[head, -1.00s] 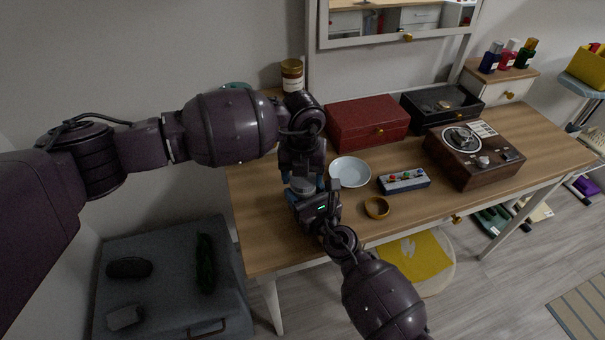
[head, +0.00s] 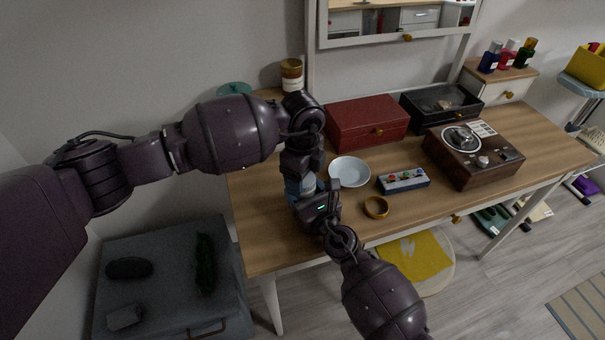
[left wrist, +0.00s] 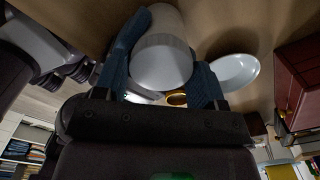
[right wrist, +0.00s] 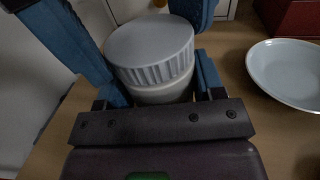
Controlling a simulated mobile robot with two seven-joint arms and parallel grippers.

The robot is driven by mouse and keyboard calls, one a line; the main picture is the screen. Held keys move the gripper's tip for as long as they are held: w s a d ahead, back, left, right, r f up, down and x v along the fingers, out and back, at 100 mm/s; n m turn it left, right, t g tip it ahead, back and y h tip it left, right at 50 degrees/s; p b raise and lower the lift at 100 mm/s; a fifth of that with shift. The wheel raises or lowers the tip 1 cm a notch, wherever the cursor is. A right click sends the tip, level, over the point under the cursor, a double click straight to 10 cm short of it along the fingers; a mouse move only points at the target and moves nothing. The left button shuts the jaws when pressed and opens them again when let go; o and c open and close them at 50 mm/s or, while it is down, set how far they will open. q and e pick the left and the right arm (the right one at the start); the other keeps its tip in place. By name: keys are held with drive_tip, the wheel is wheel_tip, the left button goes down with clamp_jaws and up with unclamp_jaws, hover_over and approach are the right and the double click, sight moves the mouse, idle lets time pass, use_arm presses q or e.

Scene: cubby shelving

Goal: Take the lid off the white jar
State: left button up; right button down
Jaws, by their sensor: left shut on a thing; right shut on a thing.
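The white jar (right wrist: 162,93) stands upright on the desk in the right wrist view, with its grey ribbed lid (right wrist: 152,48) on top. My right gripper (right wrist: 160,88) is shut around the jar's body, low down from the side. My left gripper (left wrist: 165,70) has come down from above, its blue fingers on either side of the lid, which shows as a pale disc (left wrist: 160,62) in the left wrist view. In the head view my left gripper (head: 300,180) and right gripper (head: 308,196) meet at the jar and mostly hide it. The exact finger contact is partly hidden.
A pale bowl (head: 350,172) stands close to the right of the jar. A labelled jar (head: 291,76) stands behind my left arm.

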use_arm(q)
drive_tip(key=shift+r, duration=0.15)
idle(0.5)
drive_tip(key=shift+r, duration=0.75)
drive_tip(key=shift+r, duration=0.2)
drive_tip(key=shift+r, duration=2)
use_arm(e)
drive_tip(key=shift+c, duration=0.8)
unclamp_jaws()
